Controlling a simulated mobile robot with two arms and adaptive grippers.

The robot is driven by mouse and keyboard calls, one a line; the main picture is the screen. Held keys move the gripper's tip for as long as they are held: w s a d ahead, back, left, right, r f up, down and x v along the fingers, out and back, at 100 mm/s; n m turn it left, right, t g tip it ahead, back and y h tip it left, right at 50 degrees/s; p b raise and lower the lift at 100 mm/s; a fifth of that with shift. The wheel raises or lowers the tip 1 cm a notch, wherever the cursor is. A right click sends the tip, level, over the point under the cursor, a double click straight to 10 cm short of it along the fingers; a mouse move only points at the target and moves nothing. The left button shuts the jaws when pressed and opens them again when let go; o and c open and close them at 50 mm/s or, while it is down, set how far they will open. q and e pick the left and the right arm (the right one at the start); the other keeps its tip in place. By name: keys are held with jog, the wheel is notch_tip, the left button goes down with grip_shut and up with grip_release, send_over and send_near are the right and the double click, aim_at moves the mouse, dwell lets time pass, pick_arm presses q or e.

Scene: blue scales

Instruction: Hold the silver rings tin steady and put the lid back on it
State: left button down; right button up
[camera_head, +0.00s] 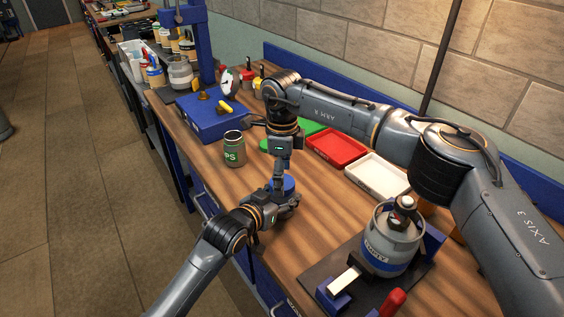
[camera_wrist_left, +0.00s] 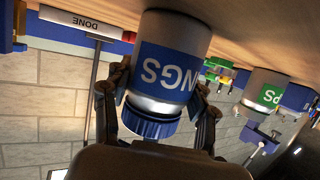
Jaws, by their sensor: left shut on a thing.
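The silver rings tin shows best in the left wrist view (camera_wrist_left: 172,70), upside down there, with a blue label reading "NGS". Its ribbed blue lid (camera_wrist_left: 150,124) is at the tin's mouth, with a pale metal band between lid and label; I cannot tell whether it is fully seated. In the head view the lid (camera_head: 289,183) shows as a small blue patch, and the tin is mostly hidden. My left gripper (camera_head: 284,203) is shut on the tin's sides. My right gripper (camera_head: 278,183) points down from above at the lid; its fingertips are partly hidden and their grip is unclear.
A green-labelled tin (camera_head: 234,151) stands left of the grippers. A blue box (camera_head: 208,118), a red tray (camera_head: 337,147) and a white tray (camera_head: 376,176) lie behind. A grey canister marked "EMPTY" (camera_head: 388,245) stands at right. Bare wood lies in front of the trays.

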jog(key=shift+f, duration=0.5)
jog(key=c, duration=1.2)
jog(key=shift+m, duration=0.9)
jog(key=o, duration=1.4)
jog(key=shift+c, duration=0.2)
jog(key=shift+r, duration=0.1)
notch_tip(320, 180, up, 12)
